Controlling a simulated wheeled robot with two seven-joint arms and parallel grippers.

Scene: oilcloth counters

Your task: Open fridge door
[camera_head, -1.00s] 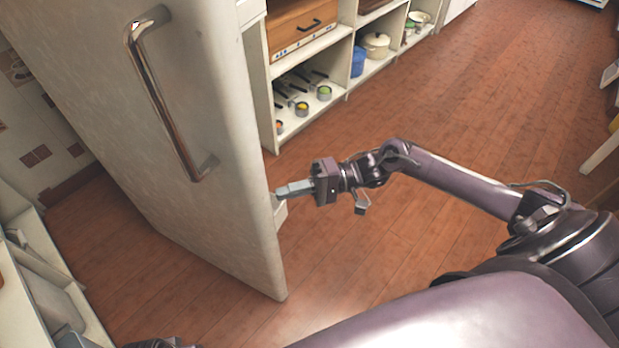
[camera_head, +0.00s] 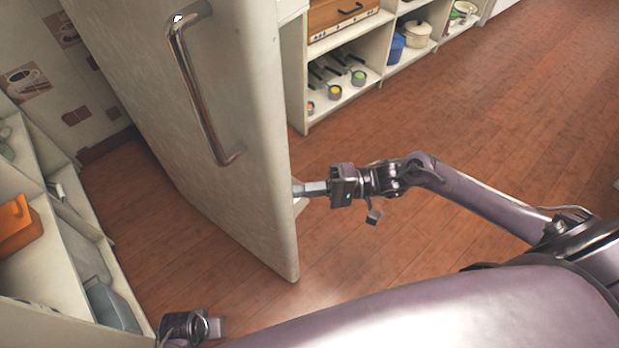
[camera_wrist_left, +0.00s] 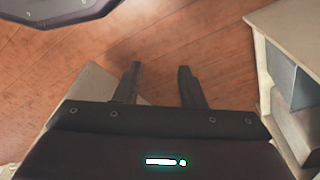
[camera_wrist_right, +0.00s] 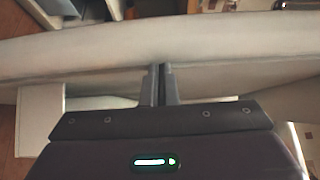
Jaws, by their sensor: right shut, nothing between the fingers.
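The fridge door (camera_head: 235,150) is a tall cream panel with a long metal handle (camera_head: 200,95) on its face. It stands swung out over the floor, with shelving visible beyond it. My right gripper (camera_head: 308,189) is shut and empty at the door's right edge, its fingertips partly hidden behind it. In the right wrist view, the shut fingers (camera_wrist_right: 161,82) point at the pale door panel (camera_wrist_right: 100,50) and appear to meet it. My left gripper (camera_wrist_left: 155,85) is open and empty above the wooden floor. In the head view, part of it shows at the bottom left.
Low shelves at left hold an orange box (camera_head: 18,228) and a grey container (camera_head: 110,308). The wooden floor (camera_head: 470,130) at right is clear.

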